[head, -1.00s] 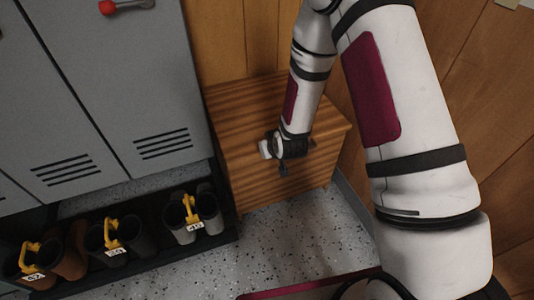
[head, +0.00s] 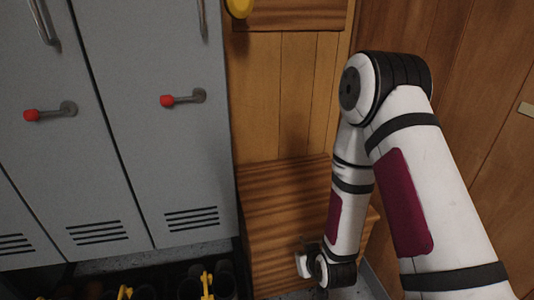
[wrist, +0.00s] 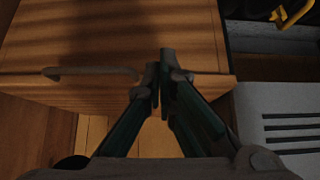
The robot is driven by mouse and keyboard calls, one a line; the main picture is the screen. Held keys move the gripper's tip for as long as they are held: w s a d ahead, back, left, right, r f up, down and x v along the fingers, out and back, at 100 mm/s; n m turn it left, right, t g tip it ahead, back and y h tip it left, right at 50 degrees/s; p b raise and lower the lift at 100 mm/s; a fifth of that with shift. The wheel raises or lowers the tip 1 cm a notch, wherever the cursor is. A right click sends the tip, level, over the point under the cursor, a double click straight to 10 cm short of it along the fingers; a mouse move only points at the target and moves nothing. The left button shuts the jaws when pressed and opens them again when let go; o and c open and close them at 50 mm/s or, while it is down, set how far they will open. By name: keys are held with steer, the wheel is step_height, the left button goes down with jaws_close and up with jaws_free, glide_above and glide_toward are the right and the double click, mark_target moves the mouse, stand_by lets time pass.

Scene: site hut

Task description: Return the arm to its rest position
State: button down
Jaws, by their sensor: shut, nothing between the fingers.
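My arm (head: 415,190) reaches up on the right of the head view and bends down at the elbow, its wrist end in front of the wooden cabinet (head: 285,200). In the wrist view my gripper (wrist: 160,75) is shut and empty, its two dark green fingers meeting at the tips. The fingertips appear over the cabinet's front edge in that view, close to a bar handle (wrist: 90,73). I cannot tell how far they are from it. In the head view the fingers are not clearly visible.
Grey lockers (head: 150,110) with red-tipped handles (head: 182,99) stand to the left. Boots with yellow tags (head: 207,285) sit low on a dark rack. A wood-panelled wall (head: 480,90) is close on the right. A vented grey panel (wrist: 285,125) shows in the wrist view.

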steer(key=s+d+r+g+h, duration=0.15)
steer(key=s+r, duration=0.25)
steer(key=r, duration=0.7)
steer(key=s+d+r+g, duration=0.2)
steer(key=s+d+r, duration=0.1)
steer(key=r, duration=0.8)
steer(key=s+d+r+m+g, duration=0.1)
steer(key=s+r, duration=0.3)
steer(key=s, duration=0.5)
steer(key=s+r+m+g, duration=0.1)
steer(key=s+r+g, duration=0.1)
steer(key=s+r, duration=0.5)
steer(key=s+d+r+g, duration=0.1)
steer(key=s+r, duration=0.1)
steer(key=s, duration=0.8)
step_height(320, 180, up, 31)
steer(key=t+p, duration=0.4)
steer(key=p, duration=2.4)
steer(key=shift+s+d+f+p, duration=0.2)
steer(key=shift+s+d+p, duration=0.1)
steer(key=shift+p, duration=0.05)
